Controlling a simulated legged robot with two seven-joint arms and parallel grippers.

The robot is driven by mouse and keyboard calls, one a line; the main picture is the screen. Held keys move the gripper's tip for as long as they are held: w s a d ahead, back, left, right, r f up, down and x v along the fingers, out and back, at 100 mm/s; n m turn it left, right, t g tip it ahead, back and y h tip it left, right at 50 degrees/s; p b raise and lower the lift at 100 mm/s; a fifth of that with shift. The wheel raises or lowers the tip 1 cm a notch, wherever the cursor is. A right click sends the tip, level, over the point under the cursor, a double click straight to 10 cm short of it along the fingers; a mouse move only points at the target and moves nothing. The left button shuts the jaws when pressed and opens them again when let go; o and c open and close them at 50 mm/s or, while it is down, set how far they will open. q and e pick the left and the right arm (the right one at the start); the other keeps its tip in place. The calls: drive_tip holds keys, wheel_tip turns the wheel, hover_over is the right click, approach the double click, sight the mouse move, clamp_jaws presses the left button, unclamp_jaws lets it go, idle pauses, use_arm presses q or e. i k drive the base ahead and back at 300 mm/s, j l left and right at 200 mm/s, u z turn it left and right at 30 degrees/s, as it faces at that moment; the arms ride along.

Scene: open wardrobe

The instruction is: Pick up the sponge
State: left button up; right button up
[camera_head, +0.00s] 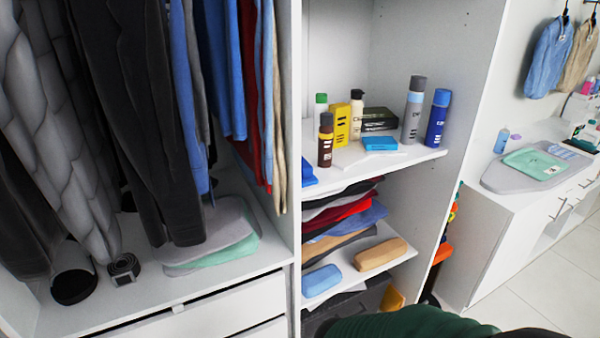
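I cannot tell for sure which thing is the sponge. A small flat blue block (380,143) lies near the front of the upper shelf, on a thin white sheet, and looks most like one. On the lower shelf lie a rounded blue block (321,281) and a rounded tan block (381,254), which could be cases or sponges. Neither of my grippers is in view.
Bottles and boxes, including a yellow box (341,125) and a blue spray can (437,118), stand around the flat block. Folded clothes (345,212) fill the shelf below. A dark green shape (410,324) covers the bottom edge. The right-hand floor (545,290) is clear.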

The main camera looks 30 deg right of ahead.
sight(308, 178)
drive_tip(key=l+u, duration=0.4)
drive_tip(key=l, duration=0.4)
drive_tip(key=k+l+u, duration=0.1)
drive_tip(key=l+u, duration=0.25)
drive_tip(key=l, duration=0.5)
